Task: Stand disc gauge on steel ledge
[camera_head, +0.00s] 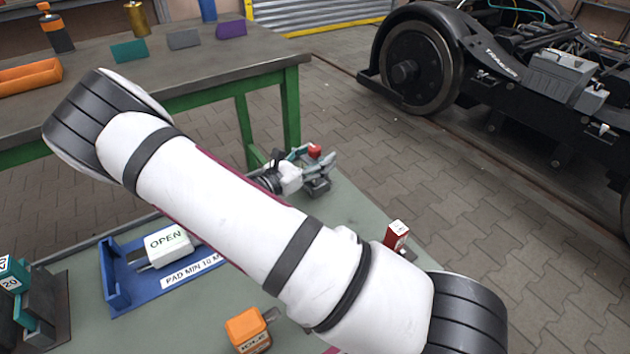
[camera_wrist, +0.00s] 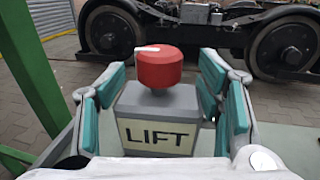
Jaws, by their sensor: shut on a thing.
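My gripper (camera_head: 312,172) is beyond my white forearm in the head view, over the far part of the green-topped bench. In the wrist view my gripper (camera_wrist: 160,90) has its teal-padded fingers on both sides of a grey block labelled LIFT (camera_wrist: 160,137), with a red knob (camera_wrist: 158,68) on top. The knob also shows in the head view (camera_head: 314,150). The block looks upright. I cannot make out a disc gauge for certain. At the far left, dark upright plates (camera_head: 55,300) stand by teal pieces marked 20 (camera_head: 10,280); I cannot tell whether they form the steel ledge.
An orange block (camera_head: 247,328) and a red block (camera_head: 397,235) stand on the bench. A green-legged table (camera_head: 230,72) is behind at left. A tram bogie (camera_head: 500,75) stands at right.

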